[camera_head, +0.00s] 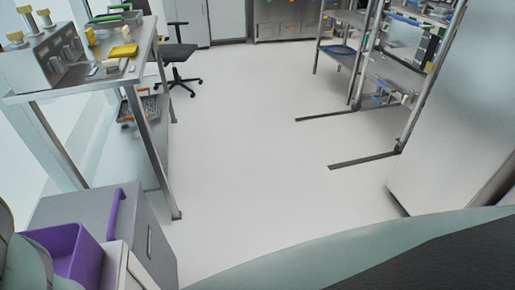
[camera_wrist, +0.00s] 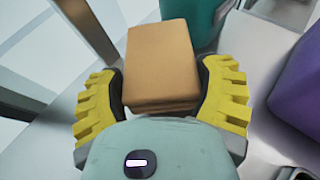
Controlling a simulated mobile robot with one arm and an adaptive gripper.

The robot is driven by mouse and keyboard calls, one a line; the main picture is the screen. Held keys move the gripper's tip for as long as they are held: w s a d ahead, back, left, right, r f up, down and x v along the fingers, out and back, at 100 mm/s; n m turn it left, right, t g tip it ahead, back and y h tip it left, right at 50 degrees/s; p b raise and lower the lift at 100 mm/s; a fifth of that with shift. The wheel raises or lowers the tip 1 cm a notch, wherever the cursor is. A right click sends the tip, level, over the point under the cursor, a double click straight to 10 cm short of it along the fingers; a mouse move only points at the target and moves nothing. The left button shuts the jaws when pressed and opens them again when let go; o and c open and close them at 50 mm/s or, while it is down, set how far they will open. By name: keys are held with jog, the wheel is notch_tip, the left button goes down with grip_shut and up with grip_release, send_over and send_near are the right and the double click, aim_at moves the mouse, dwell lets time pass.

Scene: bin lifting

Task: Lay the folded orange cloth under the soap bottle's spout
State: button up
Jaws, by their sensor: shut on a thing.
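The folded orange cloth (camera_wrist: 162,62) is a thick, tan-orange block in the wrist view. My gripper (camera_wrist: 163,80) is shut on it, with one yellow ribbed finger against each side. The lower edge of the cloth shows stacked fold layers. My gripper and the cloth do not show in the head view. I cannot make out a soap bottle or spout in either view.
In the head view, a metal table (camera_head: 137,66) at upper left bears a grey box (camera_head: 45,62) with pale knobs and a yellow item (camera_head: 123,51). A purple bin (camera_head: 68,252) sits at lower left. A chair (camera_head: 177,52) and shelving (camera_head: 385,75) stand farther back. The middle floor is clear.

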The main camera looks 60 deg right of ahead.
jog(key=shift+w+d, duration=0.2)
jog(key=shift+w, duration=0.05)
jog(key=shift+f, duration=1.8)
jog(key=shift+f, duration=0.15)
jog(key=o, duration=1.1)
jog(key=shift+c, duration=0.2)
jog(key=shift+r, duration=0.2)
jog(key=b+v, duration=0.1)
jog(key=v, duration=1.1)
jog(key=shift+s+a, duration=0.1)
jog(key=shift+s, duration=0.05)
